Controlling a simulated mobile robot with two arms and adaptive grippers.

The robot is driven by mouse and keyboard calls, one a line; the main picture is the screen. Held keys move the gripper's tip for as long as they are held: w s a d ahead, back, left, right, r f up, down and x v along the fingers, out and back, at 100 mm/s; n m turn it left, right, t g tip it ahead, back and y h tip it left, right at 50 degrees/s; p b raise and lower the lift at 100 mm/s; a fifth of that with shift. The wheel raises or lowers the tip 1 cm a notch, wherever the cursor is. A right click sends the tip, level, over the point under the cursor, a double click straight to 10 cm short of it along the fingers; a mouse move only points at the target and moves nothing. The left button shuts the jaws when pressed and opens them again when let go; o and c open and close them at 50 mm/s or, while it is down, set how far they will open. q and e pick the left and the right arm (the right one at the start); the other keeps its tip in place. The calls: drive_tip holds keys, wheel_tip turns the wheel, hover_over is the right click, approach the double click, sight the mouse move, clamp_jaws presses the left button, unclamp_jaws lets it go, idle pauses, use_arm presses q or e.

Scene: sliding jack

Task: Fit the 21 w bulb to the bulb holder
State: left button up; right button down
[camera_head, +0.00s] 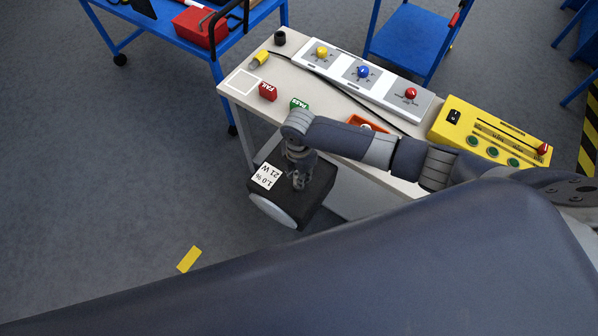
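A black box (318,197) with a white label (266,176) reading "1.0 % 21 W" is at the table's front side, with a pale round face at its lower left. My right gripper (299,182) points down at the top of this box; whether it grips any part is too small to tell. An orange tray (354,119) on the table, partly hidden by my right arm, has a small pale item in it that I cannot identify. A yellow piece (260,59) and a black cylinder (280,38) stand at the table's far left. I cannot tell which thing is the bulb holder. My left gripper is out of view.
The pale table (291,80) holds red FAIL (268,92) and green PASS (299,104) blocks, a panel (385,90) with yellow, blue and red knobs, and a yellow control box (492,135). A blue cart (170,38) stands behind left. Floor at left is mostly clear.

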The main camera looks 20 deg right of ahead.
drive_tip(key=shift+f+b, duration=0.35)
drive_tip(key=shift+f, duration=0.25)
drive_tip(key=shift+r, duration=0.2)
drive_tip(key=shift+r+p, duration=1.1)
drive_tip(key=shift+p, duration=0.2)
drive_tip(key=shift+p, duration=0.55)
idle(0.6)
drive_tip(key=shift+f+b, duration=1.1)
drive_tip(key=shift+f, duration=0.35)
drive_tip(key=c, duration=1.2)
unclamp_jaws()
